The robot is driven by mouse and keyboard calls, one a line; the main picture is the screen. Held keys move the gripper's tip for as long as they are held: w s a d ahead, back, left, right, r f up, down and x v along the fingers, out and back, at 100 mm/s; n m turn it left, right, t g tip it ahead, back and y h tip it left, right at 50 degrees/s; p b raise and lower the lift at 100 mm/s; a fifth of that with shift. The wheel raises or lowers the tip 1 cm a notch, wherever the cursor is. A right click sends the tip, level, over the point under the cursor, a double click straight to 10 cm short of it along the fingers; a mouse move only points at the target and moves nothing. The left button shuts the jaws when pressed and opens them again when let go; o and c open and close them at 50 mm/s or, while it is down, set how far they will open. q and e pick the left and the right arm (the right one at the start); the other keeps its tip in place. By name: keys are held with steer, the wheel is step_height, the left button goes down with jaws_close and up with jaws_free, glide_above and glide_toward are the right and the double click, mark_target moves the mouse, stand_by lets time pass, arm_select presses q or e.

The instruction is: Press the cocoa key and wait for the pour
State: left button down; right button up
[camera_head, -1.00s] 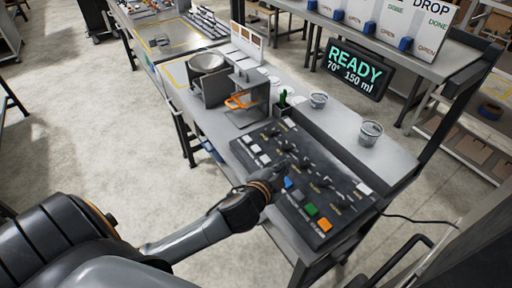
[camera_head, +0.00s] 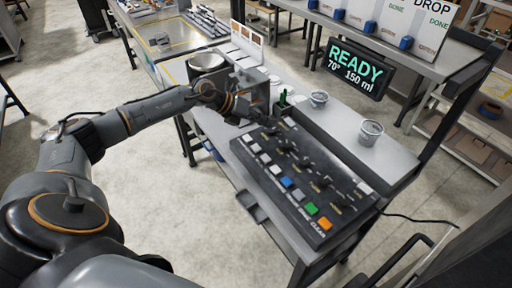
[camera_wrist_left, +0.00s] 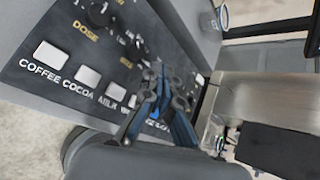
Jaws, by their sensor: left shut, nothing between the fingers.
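The dark control panel (camera_head: 300,180) lies on the bench with a row of keys along its near side. In the left wrist view the white cocoa key (camera_wrist_left: 88,77) sits between the coffee key (camera_wrist_left: 47,53) and the milk key (camera_wrist_left: 117,91). My left gripper (camera_head: 243,121) is by the far left end of the panel; its fingers, shut and empty, also show in the left wrist view (camera_wrist_left: 164,82). No contact with the cocoa key shows. The display (camera_head: 357,68) reads READY, 70°, 150 ml. My right gripper is out of view.
Two cups, one farther (camera_head: 318,99) and one nearer (camera_head: 370,132), stand on the bench behind the panel. A round metal vessel (camera_head: 206,62) stands behind my left arm. A green object (camera_head: 283,98) stands near the gripper. The panel's near right part is clear.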

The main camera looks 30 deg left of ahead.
arm_select(q)
steer(key=a, duration=0.2)
steer(key=a+y, duration=0.1)
steer(key=shift+s+a+f+g, duration=0.1)
steer(key=shift+s+a+g, duration=0.2)
steer(key=shift+s, duration=0.1)
steer(key=shift+f, duration=0.1)
steer(key=b, duration=0.6)
glide_above(254, 147)
steer(key=f, duration=0.7)
steer(key=shift+s+f, duration=0.2)
steer(key=shift+f, duration=0.15)
steer(key=shift+f+b, duration=0.3)
steer(key=shift+f, duration=0.15)
steer(key=shift+f, duration=0.45)
